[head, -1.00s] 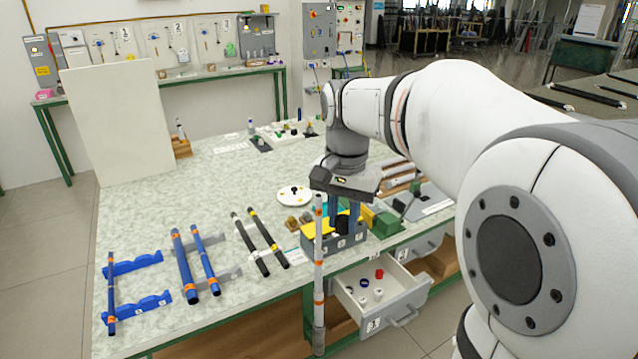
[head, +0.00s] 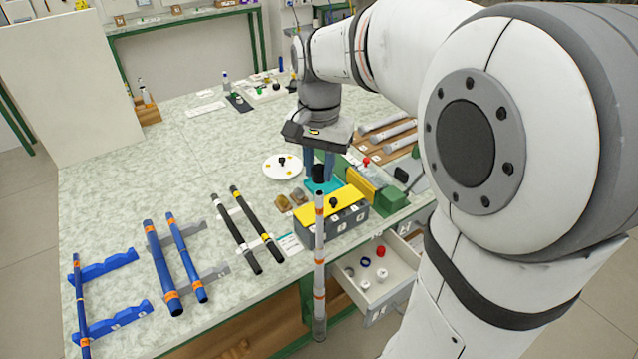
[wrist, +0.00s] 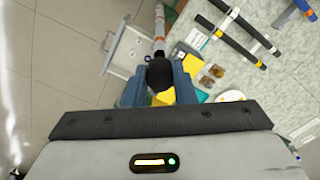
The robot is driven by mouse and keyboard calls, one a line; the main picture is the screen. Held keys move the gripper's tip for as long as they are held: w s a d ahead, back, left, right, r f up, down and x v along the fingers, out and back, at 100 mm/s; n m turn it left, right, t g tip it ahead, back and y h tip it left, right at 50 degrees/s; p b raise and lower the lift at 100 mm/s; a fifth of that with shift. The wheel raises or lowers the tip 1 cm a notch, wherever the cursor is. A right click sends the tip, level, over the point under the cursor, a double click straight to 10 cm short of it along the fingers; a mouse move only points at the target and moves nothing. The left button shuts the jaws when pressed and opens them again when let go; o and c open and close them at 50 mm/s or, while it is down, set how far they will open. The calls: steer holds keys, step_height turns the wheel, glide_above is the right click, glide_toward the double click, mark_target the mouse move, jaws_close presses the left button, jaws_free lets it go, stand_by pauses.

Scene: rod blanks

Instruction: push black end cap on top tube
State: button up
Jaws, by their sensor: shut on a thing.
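My gripper (head: 318,165) points down with its blue fingers shut on the black end cap (head: 319,175). The cap also shows between the fingers in the wrist view (wrist: 159,72). A pale grey tube with orange bands (head: 319,245) stands upright at the table's front edge. In the wrist view the tube (wrist: 159,30) runs away beneath the cap.
A grey box with a yellow top (head: 345,213) stands close behind the tube. An open drawer (head: 372,272) with small caps is at the right. Black tubes (head: 240,235) and blue tubes (head: 165,270) lie on racks at left.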

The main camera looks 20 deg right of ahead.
mark_target(319, 192)
step_height(319, 192, down, 2)
steer(key=shift+w+f, duration=0.1)
steer(key=shift+w, duration=0.05)
steer(key=shift+f, duration=1.85)
steer(key=shift+f, duration=0.2)
steer(key=o, duration=1)
steer(key=shift+c, duration=0.2)
steer(key=shift+r, duration=0.15)
